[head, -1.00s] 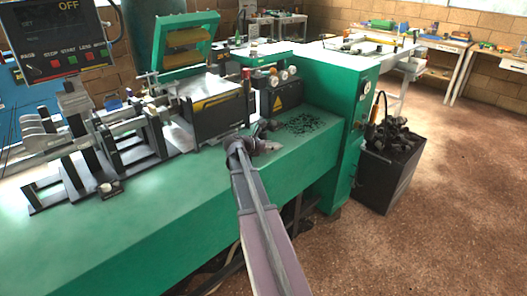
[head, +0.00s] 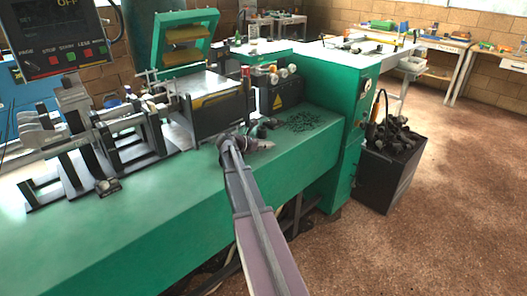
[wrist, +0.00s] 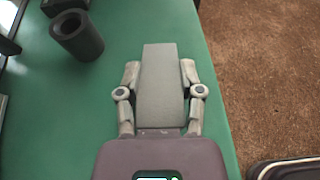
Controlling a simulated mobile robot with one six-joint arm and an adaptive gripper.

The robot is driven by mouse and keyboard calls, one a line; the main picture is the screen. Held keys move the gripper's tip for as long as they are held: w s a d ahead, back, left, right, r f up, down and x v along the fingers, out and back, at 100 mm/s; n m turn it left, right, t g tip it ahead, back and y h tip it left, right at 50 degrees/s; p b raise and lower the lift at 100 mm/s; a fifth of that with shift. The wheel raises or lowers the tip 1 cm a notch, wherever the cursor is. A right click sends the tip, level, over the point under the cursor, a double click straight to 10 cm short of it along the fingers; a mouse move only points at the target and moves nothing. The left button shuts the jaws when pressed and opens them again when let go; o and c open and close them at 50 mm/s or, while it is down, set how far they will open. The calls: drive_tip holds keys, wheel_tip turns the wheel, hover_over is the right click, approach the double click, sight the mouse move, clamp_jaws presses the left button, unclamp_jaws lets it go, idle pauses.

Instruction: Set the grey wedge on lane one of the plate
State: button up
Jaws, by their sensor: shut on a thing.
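The grey wedge (wrist: 162,85) is a long tapered block in the middle of the wrist view. My gripper (wrist: 160,72) is shut on it, one finger along each side. In the head view my gripper (head: 258,144) is low over the green bench, in front of the dark machine block, and the wedge is too small to make out there. I cannot tell which surface is the plate with its lanes.
A dark hollow cylinder (wrist: 77,37) stands on the green bench (head: 130,235), left of the wedge. Dark scraps (head: 300,122) lie on the bench beyond my gripper. Metal rails and brackets (head: 85,150) fill the left. The bench front is clear.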

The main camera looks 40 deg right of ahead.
drive_tip(key=shift+f+b, duration=0.45)
drive_tip(key=shift+f, duration=0.3)
drive_tip(key=shift+f, duration=0.2)
drive_tip(key=o, duration=1)
drive_tip(key=shift+o, duration=0.2)
drive_tip(key=p+v, duration=0.4)
drive_tip(key=v, duration=0.8)
drive_tip(key=shift+a+r+p, duration=0.2)
drive_tip(key=shift+r+p, duration=0.05)
drive_tip(key=shift+p, duration=0.15)
drive_tip(key=shift+a+r, duration=0.15)
drive_tip(key=shift+a, duration=0.5)
